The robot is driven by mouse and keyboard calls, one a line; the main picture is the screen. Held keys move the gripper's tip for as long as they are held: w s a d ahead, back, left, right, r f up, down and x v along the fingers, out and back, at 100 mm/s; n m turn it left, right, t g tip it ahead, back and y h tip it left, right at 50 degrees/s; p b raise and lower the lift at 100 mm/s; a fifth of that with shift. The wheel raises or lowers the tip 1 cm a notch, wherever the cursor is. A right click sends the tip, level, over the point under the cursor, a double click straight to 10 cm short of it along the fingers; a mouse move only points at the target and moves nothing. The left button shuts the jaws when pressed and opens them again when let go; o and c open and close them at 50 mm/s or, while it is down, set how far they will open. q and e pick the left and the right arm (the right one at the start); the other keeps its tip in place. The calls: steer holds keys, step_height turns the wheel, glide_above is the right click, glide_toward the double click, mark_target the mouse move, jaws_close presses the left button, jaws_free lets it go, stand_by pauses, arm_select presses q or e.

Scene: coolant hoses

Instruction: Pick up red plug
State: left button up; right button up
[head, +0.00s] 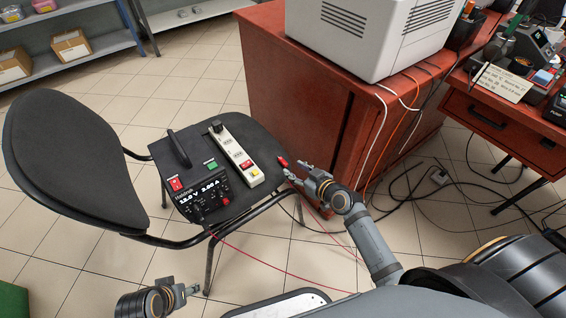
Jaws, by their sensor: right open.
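The small red plug (282,161) lies at the right edge of the black chair seat (262,139). My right gripper (291,169) is open, its fingertips close to the plug from the right and below. I cannot tell whether they touch it. A thin red cable (335,238) runs below the seat near this gripper; its join to the plug is hidden. My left gripper (192,290) is low at the bottom left, away from the chair seat, and I cannot tell its finger opening.
A black power supply (201,189) with lit digits and a white power strip (237,153) stand on the seat. A red cabinet (300,95) with a white box (375,40) is close behind my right gripper. Loose cables (420,185) lie on the floor at right.

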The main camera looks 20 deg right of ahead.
mark_target(285, 163)
steer(key=b+x, duration=0.1)
steer(key=x, duration=0.3)
steer(key=shift+w+a, duration=0.2)
steer(key=shift+w, duration=0.2)
jaws_close()
